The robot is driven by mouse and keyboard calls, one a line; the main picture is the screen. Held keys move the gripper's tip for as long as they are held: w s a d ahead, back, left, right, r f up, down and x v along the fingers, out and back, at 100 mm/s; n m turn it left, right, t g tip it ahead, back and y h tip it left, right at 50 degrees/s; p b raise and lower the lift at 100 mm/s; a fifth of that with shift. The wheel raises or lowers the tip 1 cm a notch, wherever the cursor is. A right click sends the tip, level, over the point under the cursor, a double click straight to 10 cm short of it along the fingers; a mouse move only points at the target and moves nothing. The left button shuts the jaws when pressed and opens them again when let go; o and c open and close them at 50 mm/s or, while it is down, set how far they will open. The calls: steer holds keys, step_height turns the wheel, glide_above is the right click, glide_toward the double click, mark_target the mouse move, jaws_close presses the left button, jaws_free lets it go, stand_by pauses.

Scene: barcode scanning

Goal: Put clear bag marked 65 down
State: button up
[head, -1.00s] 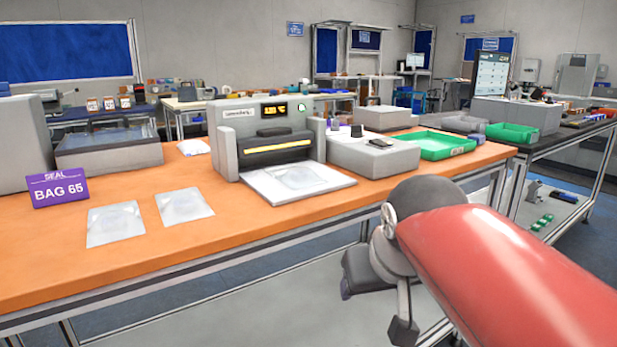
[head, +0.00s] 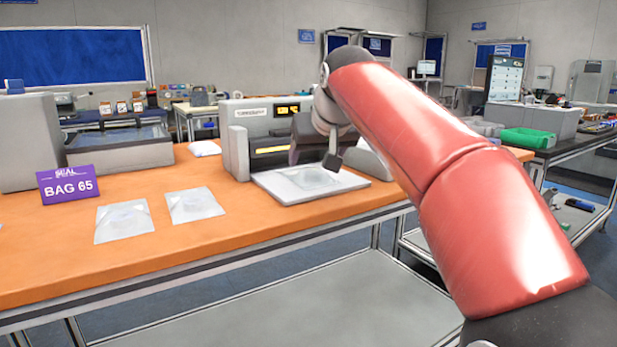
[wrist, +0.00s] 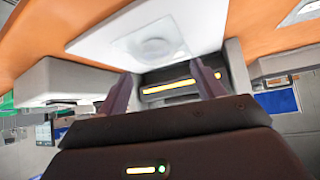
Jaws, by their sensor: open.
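A clear bag (head: 315,178) lies flat on the white tray (head: 290,192) in front of the grey sealing machine (head: 240,150). It also shows on the tray in the wrist view (wrist: 152,43), with a round shape inside. Two more clear bags lie flat on the orange bench, one at the left (head: 123,221) and one nearer the machine (head: 195,205). No number can be read on any bag.
The orange bench top (head: 235,222) is bare in front of the bags and tray. A grey box with a glassy lid (head: 118,146) stands behind the sign. A green bin (head: 528,140) sits on a bench at the right. My red arm covers part of the machine's right side.

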mark_target(312, 169)
steer(key=x, duration=0.4)
steer(key=shift+w+d+f, duration=0.15)
steer(key=shift+w+f, duration=0.05)
steer(key=shift+f, duration=0.1)
steer(key=c, duration=1.2)
steer(key=shift+r, duration=0.2)
